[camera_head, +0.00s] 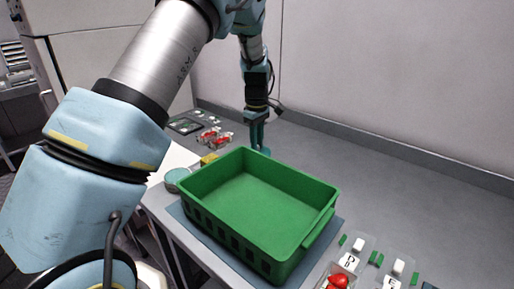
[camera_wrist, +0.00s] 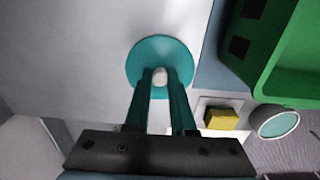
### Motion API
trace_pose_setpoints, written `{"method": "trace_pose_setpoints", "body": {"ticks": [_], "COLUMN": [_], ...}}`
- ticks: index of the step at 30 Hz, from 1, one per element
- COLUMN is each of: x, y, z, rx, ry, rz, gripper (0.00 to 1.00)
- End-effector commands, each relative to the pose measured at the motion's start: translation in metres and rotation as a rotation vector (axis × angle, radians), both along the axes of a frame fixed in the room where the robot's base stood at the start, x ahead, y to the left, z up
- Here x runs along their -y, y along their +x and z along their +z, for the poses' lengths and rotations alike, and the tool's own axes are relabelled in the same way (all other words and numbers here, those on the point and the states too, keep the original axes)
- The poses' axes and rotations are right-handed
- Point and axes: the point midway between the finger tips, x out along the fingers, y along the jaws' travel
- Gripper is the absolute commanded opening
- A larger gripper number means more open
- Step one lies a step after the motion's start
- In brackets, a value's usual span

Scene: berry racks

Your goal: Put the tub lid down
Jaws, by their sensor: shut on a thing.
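The tub lid is a round teal disc with a pale knob. In the wrist view the lid (camera_wrist: 140,52) lies beyond my fingertips, with its knob between them. My gripper (camera_wrist: 160,82) is shut on the lid. In the head view my gripper (camera_head: 257,140) points down behind the green crate, and a sliver of the lid (camera_head: 265,151) shows below it. I cannot tell whether the lid touches the grey table.
The empty green crate (camera_head: 328,212) stands on a blue-grey mat (camera_head: 203,236). A yellow block (camera_head: 208,158) sits near the tub. Red berries (camera_head: 217,137) lie at the back left. Labelled pieces (camera_head: 349,262) and red fruit (camera_head: 340,280) are at front right. The table behind the crate is clear.

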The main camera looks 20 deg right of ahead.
Motion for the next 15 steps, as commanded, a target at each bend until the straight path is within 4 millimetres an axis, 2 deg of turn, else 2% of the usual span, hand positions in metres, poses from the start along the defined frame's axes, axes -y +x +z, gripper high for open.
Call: {"method": "trace_pose_setpoints", "body": {"ticks": [5,15], "x": [-0.001,0.0], "y": [0.0,0.0], "z": [-0.022,-0.027], "rx": [-0.001,0.0], "ry": [0.002,0.001], "rz": [0.001,0.0], "gripper": [0.0,0.0]}}
